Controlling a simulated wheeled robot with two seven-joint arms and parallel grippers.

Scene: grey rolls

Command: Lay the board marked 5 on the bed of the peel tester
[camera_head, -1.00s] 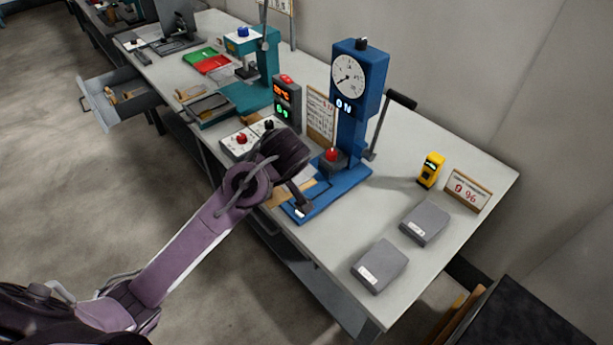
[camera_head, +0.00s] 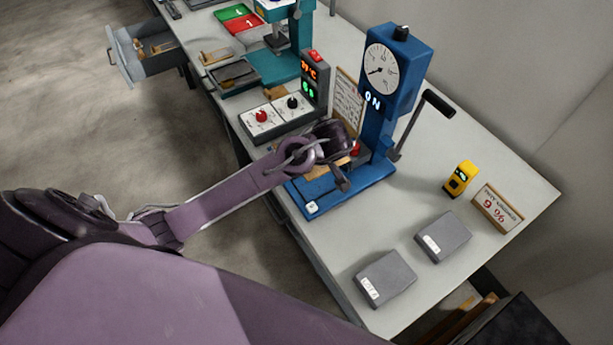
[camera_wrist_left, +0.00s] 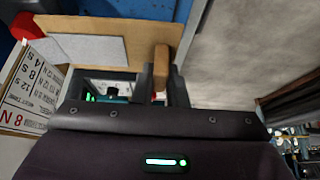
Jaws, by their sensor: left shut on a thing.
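The blue peel tester (camera_head: 378,125) stands on the bench with a round dial on top. Its blue bed (camera_head: 325,197) shows at the foot, partly covered by my arm. My left gripper (camera_head: 342,182) is over the bed and shut on a tan board. My right gripper is not in view.
A control box (camera_head: 275,118) with knobs stands left of the tester. A lever (camera_head: 425,120) juts out on its right. Two grey blocks (camera_head: 443,237) (camera_head: 385,278), a yellow device (camera_head: 460,178) and a sign (camera_head: 497,208) occupy the right end of the bench.

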